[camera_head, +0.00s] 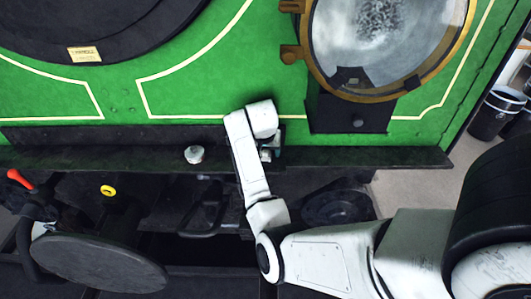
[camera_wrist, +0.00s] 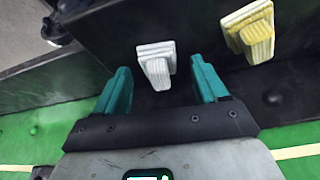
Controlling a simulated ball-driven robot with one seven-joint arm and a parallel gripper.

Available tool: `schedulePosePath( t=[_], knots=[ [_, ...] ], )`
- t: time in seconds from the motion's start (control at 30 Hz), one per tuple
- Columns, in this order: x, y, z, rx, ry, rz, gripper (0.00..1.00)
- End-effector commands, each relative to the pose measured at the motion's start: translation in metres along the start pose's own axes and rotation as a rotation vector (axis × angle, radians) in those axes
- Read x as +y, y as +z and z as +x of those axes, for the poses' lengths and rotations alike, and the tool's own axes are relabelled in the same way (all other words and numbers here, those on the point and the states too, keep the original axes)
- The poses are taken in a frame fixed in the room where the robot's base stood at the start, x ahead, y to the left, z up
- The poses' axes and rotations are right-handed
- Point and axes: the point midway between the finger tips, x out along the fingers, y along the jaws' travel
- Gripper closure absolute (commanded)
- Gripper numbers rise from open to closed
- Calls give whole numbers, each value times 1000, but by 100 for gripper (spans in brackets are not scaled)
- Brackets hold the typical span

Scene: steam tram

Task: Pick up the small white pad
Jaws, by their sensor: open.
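In the wrist view, a small white pad (camera_wrist: 156,62) with a ribbed surface and a narrower stem stands against a dark ledge. My gripper (camera_wrist: 160,68) has two teal fingers, spread apart, one to each side of the pad in the picture. Gaps show between the pad and both fingers; I cannot tell how deep the pad sits between them. In the head view, my gripper (camera_head: 270,150) is at the dark ledge below the green panel, mostly hidden by my white wrist. A bit of white shows beside it there.
A second, yellowish pad (camera_wrist: 249,28) stands to the right in the wrist view. In the head view, a whitish knob-like object (camera_head: 194,154) sits on the ledge (camera_head: 340,157) left of my arm. A brass-rimmed round glass (camera_head: 390,40) is above; a red-handled lever (camera_head: 20,180) is at left.

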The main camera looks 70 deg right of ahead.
Motion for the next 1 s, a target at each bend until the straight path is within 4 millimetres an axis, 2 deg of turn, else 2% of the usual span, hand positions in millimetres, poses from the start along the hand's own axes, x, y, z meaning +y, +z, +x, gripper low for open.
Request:
schedulePosePath(
  t=[0.27, 0.87, 1.0],
  knots=[
    [0, 0, 3, 1, -1, 0, 29],
    [0, 0, 2, 1, -1, -1, 86],
    [0, 0, 2, 1, -1, -1, 87]
  ],
)
